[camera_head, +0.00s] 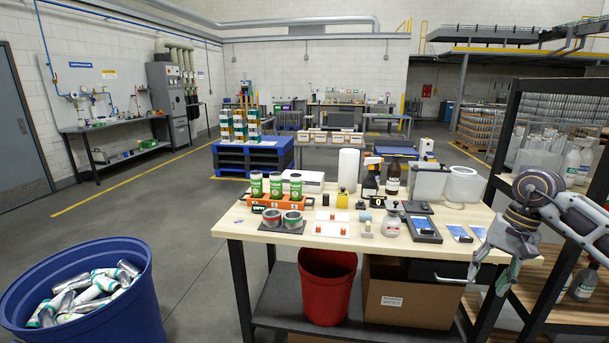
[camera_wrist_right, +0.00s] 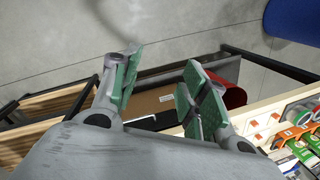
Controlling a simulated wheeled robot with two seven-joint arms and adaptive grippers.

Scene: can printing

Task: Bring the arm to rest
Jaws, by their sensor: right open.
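My right gripper (camera_head: 492,276) hangs at the right front corner of the wooden-topped workbench (camera_head: 262,230), fingers pointing down. In the right wrist view the right gripper (camera_wrist_right: 160,95) is open, with its green-padded fingers apart and nothing between them. Below and beyond the fingers are the bench's front edge, a cardboard box (camera_wrist_right: 150,103) and a red bin (camera_wrist_right: 232,95). My left gripper is not in view.
Cans in an orange holder (camera_head: 264,204), bottles (camera_head: 392,178) and small items stand on the bench. A dark-framed shelf (camera_head: 510,120) stands close at the right. A blue barrel of cans (camera_head: 125,318) is at front left. The grey floor between is free.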

